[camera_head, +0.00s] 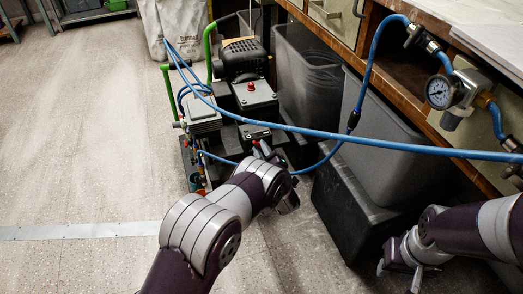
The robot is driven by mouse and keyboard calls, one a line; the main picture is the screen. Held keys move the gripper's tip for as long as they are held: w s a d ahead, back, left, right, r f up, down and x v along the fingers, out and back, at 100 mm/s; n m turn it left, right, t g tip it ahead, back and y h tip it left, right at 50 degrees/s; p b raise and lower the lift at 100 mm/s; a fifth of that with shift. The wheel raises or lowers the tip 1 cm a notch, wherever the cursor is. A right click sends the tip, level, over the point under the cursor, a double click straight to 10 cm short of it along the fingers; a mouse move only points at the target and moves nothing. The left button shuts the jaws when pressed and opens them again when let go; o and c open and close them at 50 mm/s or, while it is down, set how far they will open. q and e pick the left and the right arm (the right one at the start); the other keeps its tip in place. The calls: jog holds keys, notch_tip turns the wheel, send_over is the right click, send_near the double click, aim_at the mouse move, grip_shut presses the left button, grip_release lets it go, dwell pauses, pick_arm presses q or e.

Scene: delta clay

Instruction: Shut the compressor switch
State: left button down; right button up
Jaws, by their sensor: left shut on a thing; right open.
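The compressor (235,75) stands on the floor at the upper middle, with a black motor, green handles and blue hoses. A red button (251,87) shows on its black top box. A smaller dark box (254,132) with a red mark sits lower on its front; I cannot tell for sure which part is the switch. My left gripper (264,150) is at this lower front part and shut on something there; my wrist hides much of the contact. My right gripper (398,278) is open and empty at the lower right, apart from the compressor.
Grey bins (375,150) and a black box (345,205) stand right of the compressor. A white sack (175,25) stands behind it. The left floor is clear.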

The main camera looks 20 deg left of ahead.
pick_arm(q)
jog(key=c, duration=1.2)
grip_release()
jog(key=p+v, duration=0.6)
jog(key=v, duration=0.6)
jog(key=shift+s+d, duration=0.2)
jog(key=shift+s, duration=0.1)
jog(key=shift+f, duration=0.1)
